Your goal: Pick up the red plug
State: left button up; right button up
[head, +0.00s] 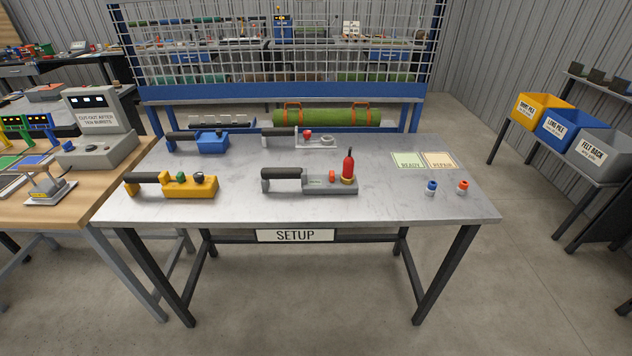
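A small plug with a red-orange top and a pale base (463,187) stands upright near the right end of the grey metal table (390,205). A similar plug with a blue top (431,187) stands just to its left, apart from it. Neither of my grippers is in view.
A grey tool with a red bottle (320,184), a yellow tool (180,187), a blue tool (205,141) and a pale tool (312,138) lie on the table. Green and tan cards (424,159) lie behind the plugs. A green roll (330,117) is behind the table.

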aim_at(349, 162)
jog(key=i+l+u, duration=0.1)
jog(key=l, duration=0.25)
jog(key=i+l+u, duration=0.15)
jog(key=l, duration=0.25)
jog(key=i+l+u, duration=0.1)
jog(key=l, duration=0.3)
jog(key=i+l+u, duration=0.1)
jog(key=l, duration=0.3)
